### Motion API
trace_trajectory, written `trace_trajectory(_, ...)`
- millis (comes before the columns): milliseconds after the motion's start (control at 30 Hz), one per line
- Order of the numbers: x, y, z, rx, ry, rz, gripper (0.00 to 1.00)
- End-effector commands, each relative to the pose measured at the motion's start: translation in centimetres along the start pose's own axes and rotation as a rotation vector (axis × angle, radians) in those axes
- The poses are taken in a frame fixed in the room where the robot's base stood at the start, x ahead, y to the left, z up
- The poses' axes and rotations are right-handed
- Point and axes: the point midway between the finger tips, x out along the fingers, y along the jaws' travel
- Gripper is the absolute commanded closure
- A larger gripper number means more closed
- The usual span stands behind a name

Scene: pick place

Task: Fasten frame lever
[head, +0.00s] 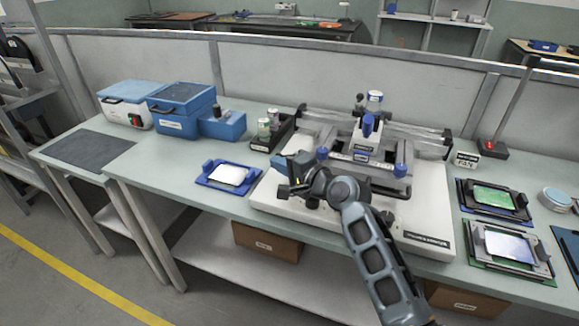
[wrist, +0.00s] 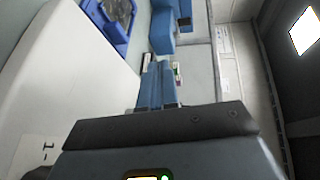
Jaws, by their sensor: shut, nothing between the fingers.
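A white machine (head: 425,222) with a flat base stands on the bench, carrying a metal frame with rails and blue knobs. A blue knob (head: 322,153) sits at the frame's left front and another (head: 400,170) at its right front. A blue-topped upright part (head: 368,126) stands at the middle. I cannot tell which part is the frame lever. My gripper (head: 279,163) is over the left edge of the machine, left of the frame and apart from it. Its two fingers are together and empty in the wrist view (wrist: 159,85). My arm hides part of the base.
A blue holder with a white plate (head: 228,176) lies left of the machine. A black tray of jars (head: 268,135) stands behind my gripper. Blue boxes (head: 182,105) stand farther left. Trays with green (head: 493,198) and pale (head: 510,246) boards lie at right.

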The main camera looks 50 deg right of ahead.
Motion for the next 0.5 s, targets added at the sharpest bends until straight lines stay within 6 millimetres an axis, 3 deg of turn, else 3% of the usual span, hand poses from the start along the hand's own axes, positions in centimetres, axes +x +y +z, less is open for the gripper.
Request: trace_trajectory(500, 3.4, -0.7, 0.0, -0.002, -0.011, 0.0, 1.0)
